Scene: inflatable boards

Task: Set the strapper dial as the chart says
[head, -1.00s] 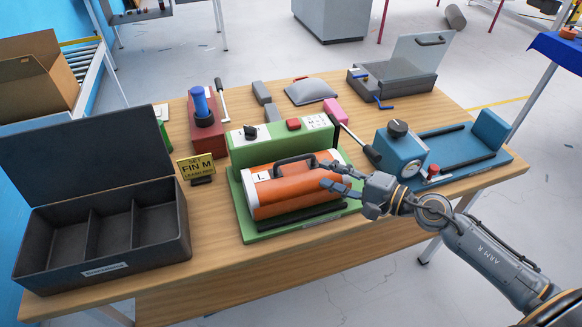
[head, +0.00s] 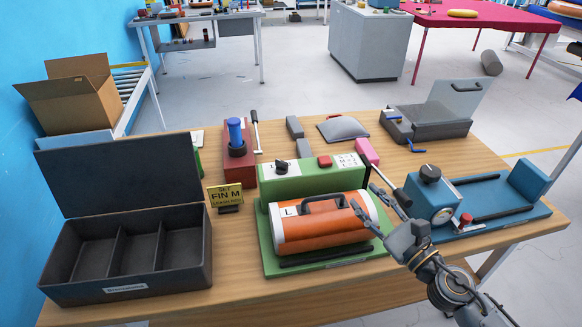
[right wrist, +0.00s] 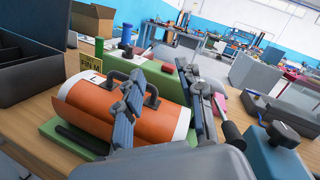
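The green strapper (head: 305,184) stands at the table's middle. A black dial (head: 281,167) sits on a white plate on its top left; its pointer setting is too small to read. A small chart (head: 348,160) with letters is on its top right, beside a red button (head: 324,161). An orange roll (head: 325,227) with a black handle and an "L" label lies in front on the green base. My right gripper (head: 363,196) is open and empty by the roll's right end; in the right wrist view its fingers (right wrist: 160,92) stand apart, partly covering the roll (right wrist: 85,104). My left gripper is out of view.
A yellow sign (head: 227,194) reads "FIN M". A black divided box (head: 125,288) stands left. A blue device (head: 434,196) with a black knob stands right, close to my right arm. A red block (head: 240,167) with a blue post stands behind left. Bare table shows along the front.

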